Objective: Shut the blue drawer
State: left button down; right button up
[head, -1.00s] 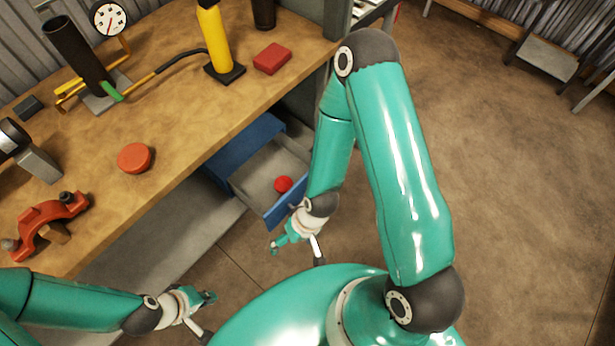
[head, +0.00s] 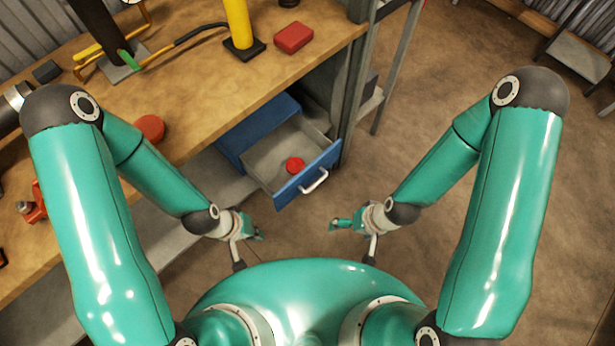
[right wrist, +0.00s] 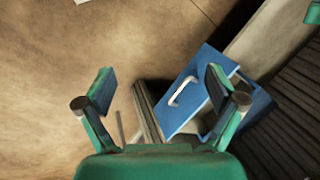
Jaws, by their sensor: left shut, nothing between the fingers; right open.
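The blue drawer (head: 306,177) stands pulled out from under the workbench, with a white handle (head: 314,181) on its front. A red round object (head: 295,165) lies inside it. My left gripper (head: 257,233) is shut and empty, in front of the drawer and a little left of its front panel. My right gripper (head: 334,225) is open and empty, in front of the drawer to the right, apart from the handle. In the right wrist view the drawer front (right wrist: 190,95) shows beyond the open right fingers (right wrist: 159,85), partly hidden by one finger.
The wooden workbench (head: 200,90) holds a yellow cylinder (head: 239,25), a red block (head: 294,38) and a red round piece (head: 150,128). A grey bench leg (head: 352,100) stands right of the drawer.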

aim_at(265, 163)
jog(key=u, duration=0.85)
jog(key=k, duration=1.05)
jog(key=z, duration=0.7)
jog(key=i, duration=1)
